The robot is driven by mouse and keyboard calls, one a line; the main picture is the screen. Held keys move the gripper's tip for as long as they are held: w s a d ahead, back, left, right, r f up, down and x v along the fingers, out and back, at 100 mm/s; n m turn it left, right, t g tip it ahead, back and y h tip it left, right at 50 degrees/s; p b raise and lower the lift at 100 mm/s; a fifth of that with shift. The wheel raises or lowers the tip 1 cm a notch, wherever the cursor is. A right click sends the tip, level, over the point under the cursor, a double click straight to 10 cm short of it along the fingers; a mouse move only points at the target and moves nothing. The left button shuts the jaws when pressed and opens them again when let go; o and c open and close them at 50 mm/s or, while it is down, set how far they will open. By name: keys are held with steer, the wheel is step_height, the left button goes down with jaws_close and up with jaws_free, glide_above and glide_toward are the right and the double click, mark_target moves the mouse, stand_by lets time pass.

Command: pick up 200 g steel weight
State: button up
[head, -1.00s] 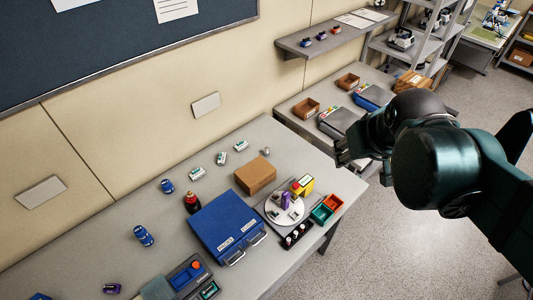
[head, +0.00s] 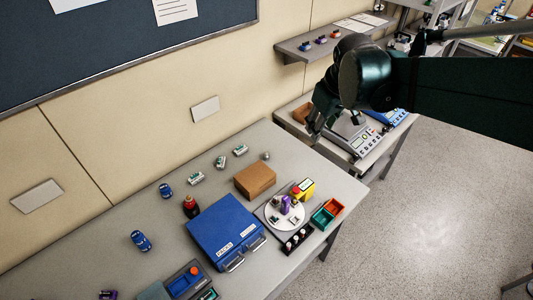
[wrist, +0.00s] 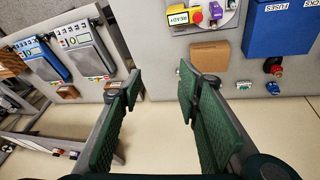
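The likely 200 g steel weight is a small grey metal cylinder (head: 266,156) on the near table, just behind the right end of the brown cardboard box (head: 255,180). In the wrist view, a tiny grey spot (wrist: 178,72) beside the brown box (wrist: 209,56) may be this weight; it is too small to be sure. My gripper (head: 316,126) is in the air to the right of the weight and higher up, apart from it. In the wrist view my gripper (wrist: 160,90) has its two green fingers spread, with nothing between them.
A blue case (head: 225,230), a round white plate (head: 285,213) with small items and a yellow box (head: 304,189) stand on the near table. A wall shelf (head: 300,45) is behind.

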steer(key=w+a+f+n+g, duration=0.1)
steer(key=w+a+f, duration=0.1)
steer(key=w+f, duration=0.15)
steer(key=w+a+f+n, duration=0.2)
steer(key=w+a, duration=0.1)
steer(key=w, duration=0.2)
steer(key=n+g+b, duration=0.3)
steer(key=n, duration=0.2)
glide_above(267, 152)
steer(key=shift+h, duration=0.3)
step_height(267, 152, down, 23)
steer(key=shift+s+d+f, duration=0.1)
steer(key=shift+s, duration=0.05)
steer(key=shift+a+f+n, duration=0.2)
steer(key=shift+f+n, duration=0.1)
steer(key=shift+f, duration=0.1)
steer(key=shift+f, duration=0.1)
steer(key=shift+f, duration=1.2)
